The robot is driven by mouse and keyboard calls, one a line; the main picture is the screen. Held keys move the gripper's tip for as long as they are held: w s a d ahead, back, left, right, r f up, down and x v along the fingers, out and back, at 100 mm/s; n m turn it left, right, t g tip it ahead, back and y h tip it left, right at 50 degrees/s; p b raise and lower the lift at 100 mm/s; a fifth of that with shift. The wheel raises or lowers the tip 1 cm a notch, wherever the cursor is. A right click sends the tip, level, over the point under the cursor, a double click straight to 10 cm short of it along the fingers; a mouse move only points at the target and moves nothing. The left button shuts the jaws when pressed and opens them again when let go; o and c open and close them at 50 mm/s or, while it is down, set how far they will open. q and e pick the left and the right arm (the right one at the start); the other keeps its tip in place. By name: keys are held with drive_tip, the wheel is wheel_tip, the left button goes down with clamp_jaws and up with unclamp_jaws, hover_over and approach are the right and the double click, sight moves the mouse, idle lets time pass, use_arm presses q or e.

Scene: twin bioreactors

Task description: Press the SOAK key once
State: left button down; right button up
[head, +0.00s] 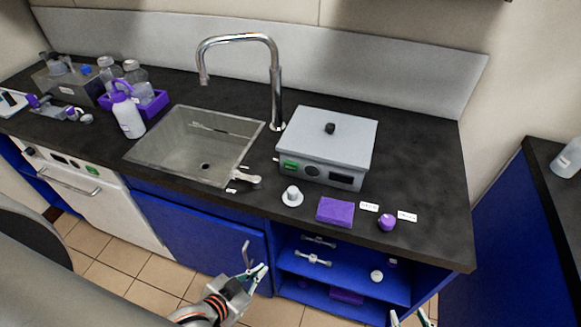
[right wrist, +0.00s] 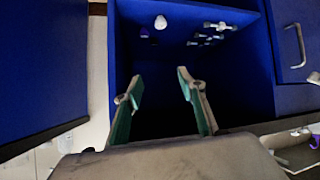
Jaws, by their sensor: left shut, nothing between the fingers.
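A grey lidded box (head: 322,150) stands on the dark counter right of the sink. Its front carries a green key (head: 289,165), a round dark dial (head: 312,171) and a dark display (head: 341,179). A white appliance (head: 90,200) under the counter at the left also has a small green key (head: 92,170). No lettering is legible, so I cannot tell which key is SOAK. My left gripper (head: 257,271) is shut and empty, low in front of the blue cabinet. My right gripper (head: 409,318) is open and empty at the bottom edge; it also shows in the right wrist view (right wrist: 160,95), facing the open shelf.
The sink (head: 190,150) and tall faucet (head: 275,90) are left of the box. A white knobbed item (head: 292,196), a purple block (head: 335,211) and a purple-capped item (head: 387,222) lie along the counter's front. An open blue shelf (head: 350,280) is below. Counter right of the box is clear.

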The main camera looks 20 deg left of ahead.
idle(0.6)
clamp_jaws()
idle(1.1)
